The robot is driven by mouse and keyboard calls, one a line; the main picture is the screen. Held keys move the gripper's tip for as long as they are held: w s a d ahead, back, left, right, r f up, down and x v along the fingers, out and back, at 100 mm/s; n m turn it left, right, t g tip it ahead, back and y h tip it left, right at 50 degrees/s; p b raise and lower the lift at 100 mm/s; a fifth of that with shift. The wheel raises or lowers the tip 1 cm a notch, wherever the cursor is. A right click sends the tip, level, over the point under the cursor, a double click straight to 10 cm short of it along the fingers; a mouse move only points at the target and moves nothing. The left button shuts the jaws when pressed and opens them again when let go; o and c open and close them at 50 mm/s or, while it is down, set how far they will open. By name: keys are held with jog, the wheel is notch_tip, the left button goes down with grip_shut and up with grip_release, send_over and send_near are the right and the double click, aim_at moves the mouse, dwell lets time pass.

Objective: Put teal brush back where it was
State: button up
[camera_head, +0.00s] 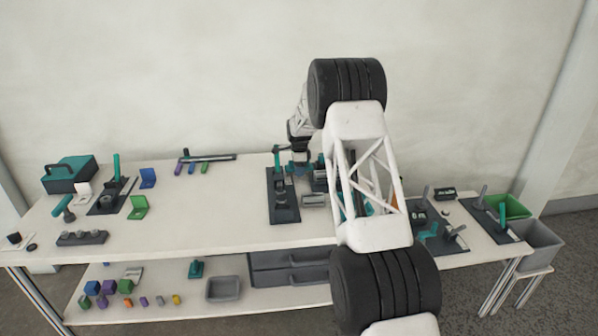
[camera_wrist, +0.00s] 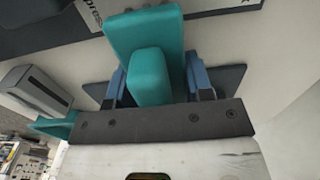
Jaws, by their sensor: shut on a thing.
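The teal brush (camera_wrist: 147,76) fills the middle of the wrist view, with a raised block between the two blue fingers and a wider teal part beyond it. My gripper (camera_wrist: 158,86) is shut on that block. In the head view my gripper (camera_head: 298,168) is over the back middle of the table, at the dark board (camera_head: 284,208). The brush is too small and covered there to make out clearly. I cannot tell whether its underside touches anything.
A dark rail with coloured pieces (camera_head: 207,157) lies to the left at the back. A teal box (camera_head: 68,175) and a dark stand with a teal post (camera_head: 113,190) are further left. Dark fixtures (camera_head: 440,232) crowd the right. The table's middle left is clear.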

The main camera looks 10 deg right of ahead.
jog(key=shift+f, duration=0.45)
jog(key=shift+f, duration=0.15)
jog(key=o, duration=1.1)
jog(key=shift+o, duration=0.2)
notch_tip(320, 180, up, 12)
jog(key=shift+r, duration=0.15)
dwell(0.4)
